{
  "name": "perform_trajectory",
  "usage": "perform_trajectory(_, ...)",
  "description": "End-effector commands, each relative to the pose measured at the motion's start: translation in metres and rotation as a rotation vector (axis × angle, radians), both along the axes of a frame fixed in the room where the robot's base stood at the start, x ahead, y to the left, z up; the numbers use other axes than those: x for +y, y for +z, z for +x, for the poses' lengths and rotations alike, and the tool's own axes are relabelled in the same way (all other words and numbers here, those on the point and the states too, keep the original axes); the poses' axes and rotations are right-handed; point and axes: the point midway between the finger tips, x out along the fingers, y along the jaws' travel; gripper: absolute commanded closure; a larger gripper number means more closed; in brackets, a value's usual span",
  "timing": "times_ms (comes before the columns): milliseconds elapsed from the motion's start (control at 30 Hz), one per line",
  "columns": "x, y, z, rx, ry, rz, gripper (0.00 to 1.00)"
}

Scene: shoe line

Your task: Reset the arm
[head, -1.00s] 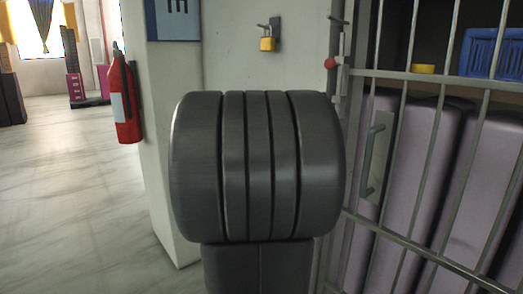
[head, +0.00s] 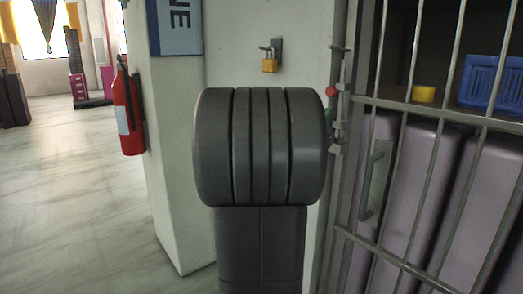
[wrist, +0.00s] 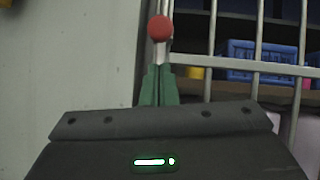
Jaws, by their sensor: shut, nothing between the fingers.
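My gripper (wrist: 158,72) shows in the wrist view as two green fingers close together, with nothing held between them. It points at the gate latch's red knob (wrist: 160,29), which appears just beyond the fingertips; I cannot tell the exact distance. The red knob (head: 331,91) shows just right of that link, on the gate's latch post.
A barred gate (head: 365,100) with a handle (head: 374,182) stands at right, with mauve panels and a blue basket (head: 490,82) behind it. A yellow padlock (head: 270,66) hangs on the wall hook. A fire extinguisher (head: 127,108) hangs at left, beside open floor (head: 70,200).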

Motion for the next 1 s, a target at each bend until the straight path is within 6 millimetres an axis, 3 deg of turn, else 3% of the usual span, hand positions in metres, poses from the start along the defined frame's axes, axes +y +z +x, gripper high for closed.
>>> perform_trajectory(1000,0.0,0.0026,-0.0013,-0.001,0.001,0.001,1.0)
